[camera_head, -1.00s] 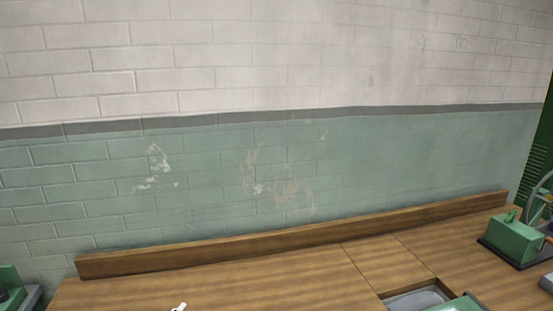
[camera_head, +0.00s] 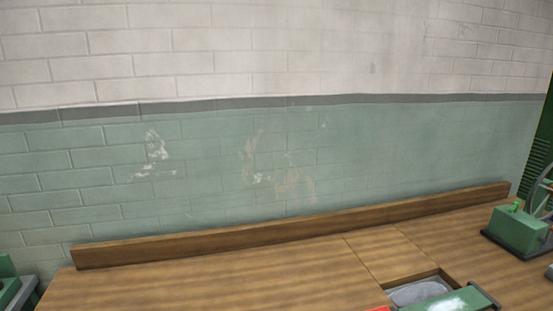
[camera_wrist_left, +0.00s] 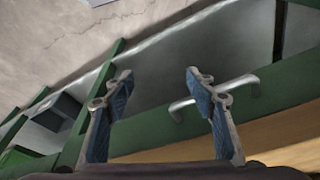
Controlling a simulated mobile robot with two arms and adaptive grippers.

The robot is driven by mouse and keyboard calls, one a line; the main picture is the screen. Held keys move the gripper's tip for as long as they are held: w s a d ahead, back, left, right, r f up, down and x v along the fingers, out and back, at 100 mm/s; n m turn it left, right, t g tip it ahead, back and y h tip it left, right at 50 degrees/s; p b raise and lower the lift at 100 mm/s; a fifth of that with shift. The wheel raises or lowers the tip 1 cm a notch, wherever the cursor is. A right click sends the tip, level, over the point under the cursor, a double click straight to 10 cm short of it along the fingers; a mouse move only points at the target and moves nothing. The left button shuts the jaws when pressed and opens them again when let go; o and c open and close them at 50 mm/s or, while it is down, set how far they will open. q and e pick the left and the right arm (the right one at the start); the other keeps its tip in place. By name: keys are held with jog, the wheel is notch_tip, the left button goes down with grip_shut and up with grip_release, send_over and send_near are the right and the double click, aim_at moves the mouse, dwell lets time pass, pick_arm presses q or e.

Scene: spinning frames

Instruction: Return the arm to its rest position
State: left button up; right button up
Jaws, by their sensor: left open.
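My left gripper (camera_wrist_left: 158,80) is open in the left wrist view, with its two blue-padded fingers apart and nothing between the tips. A green-framed piece (camera_wrist_left: 292,78) with a metal handle (camera_wrist_left: 215,93) lies beyond the fingers. The handle shows just behind the right finger; I cannot tell how far away it is. Neither of my grippers shows in the head view, and the right one is in no view.
A wooden bench top (camera_head: 220,283) with a raised back ledge (camera_head: 290,228) stands against the brick wall (camera_head: 220,170). It has a grey-lined opening (camera_head: 418,293) beside a green object (camera_head: 455,303). A green spinning-frame part (camera_head: 517,231) stands at right. The bench's left middle is clear.

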pick_arm(q)
jog(key=s+f+b, duration=0.3)
jog(key=f+b, duration=0.2)
jog(key=f, duration=1.4)
jog(key=s+a+f+b, duration=0.1)
jog(key=s+f+b, duration=0.2)
jog(key=s+f, duration=0.3)
jog(key=s+a+f+g+b, duration=0.1)
jog(key=s+f+b, duration=0.3)
jog(key=f, duration=0.9)
jog(key=s+a+f+g+b, duration=0.1)
jog(key=s+f+b, duration=0.2)
jog(key=s+f, duration=0.4)
notch_tip(320, 180, down, 2)
jog(key=shift+s+a+f+b, duration=0.2)
jog(key=shift+s+b, duration=0.1)
jog(key=shift+b, duration=0.1)
